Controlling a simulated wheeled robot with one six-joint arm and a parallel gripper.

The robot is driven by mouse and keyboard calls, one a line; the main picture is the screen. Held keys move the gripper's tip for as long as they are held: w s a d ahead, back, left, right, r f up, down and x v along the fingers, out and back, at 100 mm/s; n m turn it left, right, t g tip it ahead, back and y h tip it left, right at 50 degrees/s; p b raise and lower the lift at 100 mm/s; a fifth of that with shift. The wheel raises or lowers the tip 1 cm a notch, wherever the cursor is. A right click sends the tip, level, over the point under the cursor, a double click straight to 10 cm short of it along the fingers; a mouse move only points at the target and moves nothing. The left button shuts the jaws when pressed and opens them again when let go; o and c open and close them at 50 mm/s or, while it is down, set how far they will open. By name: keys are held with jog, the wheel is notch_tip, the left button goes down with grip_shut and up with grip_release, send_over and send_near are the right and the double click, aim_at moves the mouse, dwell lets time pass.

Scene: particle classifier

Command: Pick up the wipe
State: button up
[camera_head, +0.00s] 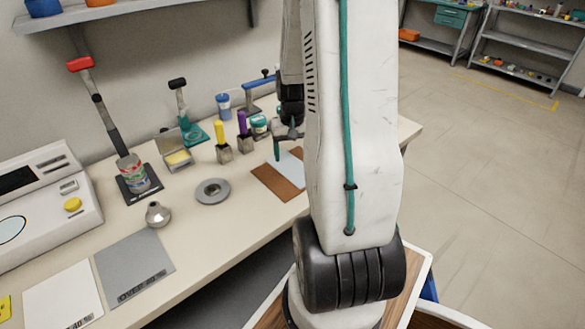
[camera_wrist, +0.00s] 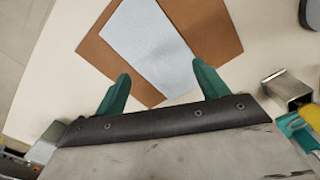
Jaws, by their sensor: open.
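The wipe (camera_wrist: 155,45) is a pale, light-blue-white rectangular sheet lying flat on a brown mat (camera_wrist: 207,25) in the wrist view. In the head view the wipe (camera_head: 290,163) shows partly beside my arm, and the brown mat (camera_head: 274,184) lies at its left. My gripper (camera_wrist: 159,92) has two green fingers spread apart, with nothing between them but the view of the wipe and mat below. In the head view my gripper (camera_head: 288,148) is above the table near the wipe, partly hidden by my arm. I cannot tell its exact height.
A yellow-handled tool in a metal block (camera_head: 222,145) and a purple-handled one (camera_head: 243,135) stand left of my gripper. A grey disc (camera_head: 212,191), a metal funnel (camera_head: 157,214) and a white machine (camera_head: 45,205) are farther left. Bare table lies around the mat.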

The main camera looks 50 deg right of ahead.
aim_at(292, 169)
jog(key=shift+f, duration=1.9)
jog(key=shift+c, duration=0.4)
grip_shut()
notch_tip(292, 169, up, 12)
